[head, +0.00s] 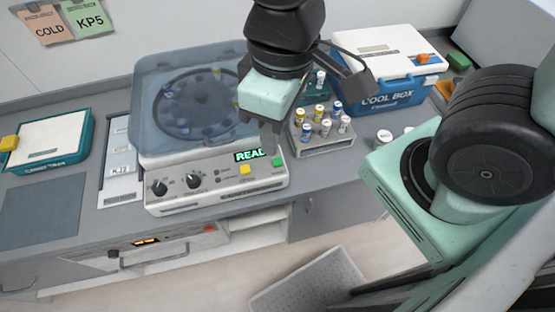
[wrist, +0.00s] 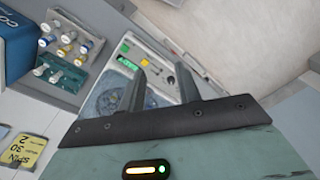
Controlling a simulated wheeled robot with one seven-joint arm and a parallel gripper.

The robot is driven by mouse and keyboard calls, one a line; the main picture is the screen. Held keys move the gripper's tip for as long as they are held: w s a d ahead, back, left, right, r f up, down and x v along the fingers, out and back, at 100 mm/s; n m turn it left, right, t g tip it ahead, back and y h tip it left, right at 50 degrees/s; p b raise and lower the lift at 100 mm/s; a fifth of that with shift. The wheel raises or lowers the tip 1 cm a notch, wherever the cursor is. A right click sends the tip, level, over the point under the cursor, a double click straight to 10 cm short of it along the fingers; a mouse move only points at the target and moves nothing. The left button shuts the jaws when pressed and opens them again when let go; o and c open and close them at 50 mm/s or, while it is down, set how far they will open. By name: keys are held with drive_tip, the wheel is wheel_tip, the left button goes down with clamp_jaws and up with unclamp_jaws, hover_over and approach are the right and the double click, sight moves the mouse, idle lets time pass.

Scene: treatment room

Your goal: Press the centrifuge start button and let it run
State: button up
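The centrifuge (head: 216,193) stands on the counter, its rotor visible under a translucent blue lid (head: 150,110) that looks closed. Its front panel has a lit display (head: 249,155) showing "READ", partly covered by my gripper; it also shows in the wrist view (wrist: 128,63). A green button (head: 279,162) and a yellow button (head: 245,170) sit beside and below the display; their labels are too small to read. Two dark knobs (head: 193,180) are further left. My gripper (head: 258,138) points down above the panel's right part. Its two fingers (wrist: 160,75) are apart with nothing between them.
A rack (head: 322,148) of capped tubes stands close right of the centrifuge, with a blue cool box (head: 385,98) behind. A teal-edged case (head: 48,145) and a grey mat (head: 45,212) lie left. A grey panel (head: 305,280) is below the counter.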

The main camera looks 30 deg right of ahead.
clamp_jaws()
idle(1.4)
